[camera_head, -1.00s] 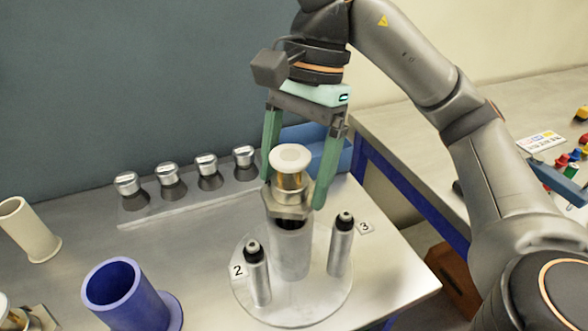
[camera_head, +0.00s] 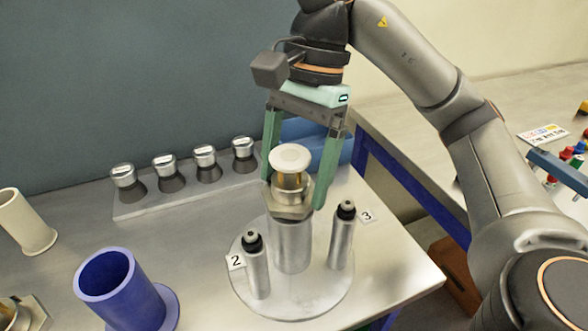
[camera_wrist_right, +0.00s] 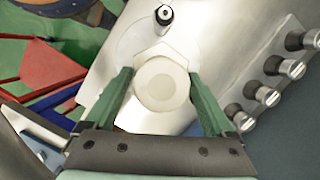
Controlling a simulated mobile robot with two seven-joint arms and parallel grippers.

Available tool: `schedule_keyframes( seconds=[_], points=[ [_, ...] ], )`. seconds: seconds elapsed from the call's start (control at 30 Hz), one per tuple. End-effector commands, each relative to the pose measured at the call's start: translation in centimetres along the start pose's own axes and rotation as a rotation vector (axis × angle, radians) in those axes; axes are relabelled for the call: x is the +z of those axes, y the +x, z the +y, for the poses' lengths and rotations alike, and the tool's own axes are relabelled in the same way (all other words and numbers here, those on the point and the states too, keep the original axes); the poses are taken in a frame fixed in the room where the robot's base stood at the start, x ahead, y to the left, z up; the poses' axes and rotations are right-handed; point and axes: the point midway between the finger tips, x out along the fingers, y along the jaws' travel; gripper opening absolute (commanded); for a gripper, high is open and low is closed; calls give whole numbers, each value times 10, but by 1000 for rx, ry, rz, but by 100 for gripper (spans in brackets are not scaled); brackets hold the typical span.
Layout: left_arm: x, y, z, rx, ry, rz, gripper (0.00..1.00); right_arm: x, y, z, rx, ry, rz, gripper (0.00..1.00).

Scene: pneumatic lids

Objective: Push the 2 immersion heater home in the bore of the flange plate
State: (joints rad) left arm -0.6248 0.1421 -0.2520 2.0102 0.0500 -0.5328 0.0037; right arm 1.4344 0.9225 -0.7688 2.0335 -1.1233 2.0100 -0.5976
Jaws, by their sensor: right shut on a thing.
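The immersion heater (camera_head: 290,184) has a white round cap, a brass-coloured middle and a metal hex nut. My right gripper (camera_head: 293,194) is shut on it, one green finger on each side. The heater is upright over the central metal cylinder (camera_head: 291,245) of the round flange plate (camera_head: 320,298). Its hex nut is at the cylinder's top, and no dark bore shows between them. Anything below the nut is hidden. In the right wrist view the heater's cap (camera_wrist_right: 162,82) shows between the fingers. My left gripper is not in view.
Two dark-topped metal posts, marked 2 (camera_head: 257,268) and 3 (camera_head: 341,238), flank the cylinder. A blue cup (camera_head: 108,280) and a beige cup (camera_head: 25,222) stand left. Several metal-capped pieces (camera_head: 204,160) line a rear strip. Another brass-coloured part is cut off at lower left.

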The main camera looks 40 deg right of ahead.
Motion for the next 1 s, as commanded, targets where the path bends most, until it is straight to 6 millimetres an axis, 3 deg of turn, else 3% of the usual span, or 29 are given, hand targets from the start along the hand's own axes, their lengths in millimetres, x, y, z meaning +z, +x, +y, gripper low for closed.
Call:
schedule_keyframes(
  seconds=[0.67, 0.7, 0.8, 1.0],
  points=[
    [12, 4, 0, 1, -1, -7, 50, -4, 14, 0, -2, -1, -1, 26],
    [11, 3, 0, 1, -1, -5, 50, -4, 14, 0, -2, -1, -1, 91],
    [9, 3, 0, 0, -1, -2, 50, -4, 13, 0, -2, -1, -1, 100],
    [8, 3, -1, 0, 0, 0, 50, -4, 14, 0, 1, 0, 1, 100]
  ],
)
